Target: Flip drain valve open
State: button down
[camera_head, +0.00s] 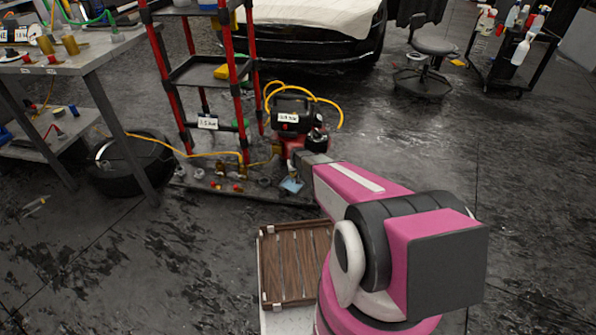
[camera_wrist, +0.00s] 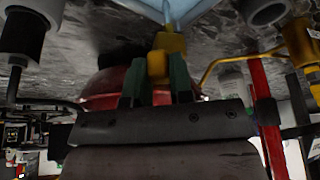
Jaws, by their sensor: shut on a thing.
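The drain valve (camera_wrist: 168,43) is a small yellow brass piece at the top middle of the wrist view, in front of a red rounded tank (camera_wrist: 102,88). My gripper (camera_wrist: 157,76) has its two dark green fingers closed on the valve's yellow part. In the head view, my gripper (camera_head: 303,160) reaches the lower side of the red and black compressor (camera_head: 291,124). The valve cannot be made out there. Whether its handle is turned cannot be told.
A red-post shelf rack (camera_head: 243,85) stands left of the compressor, with small fittings at its base. A yellow hose (camera_head: 338,112) loops around the compressor. A wooden-topped crate (camera_head: 290,265) lies beside my arm.

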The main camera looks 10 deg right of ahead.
jog(key=shift+a+m+h, duration=0.3)
jog(key=shift+a+m, duration=0.2)
jog(key=shift+m, duration=0.4)
jog(key=c, duration=1)
grip_release()
jog(key=v, duration=1)
jog(key=shift+r, duration=0.4)
jog(key=shift+s+a, duration=0.1)
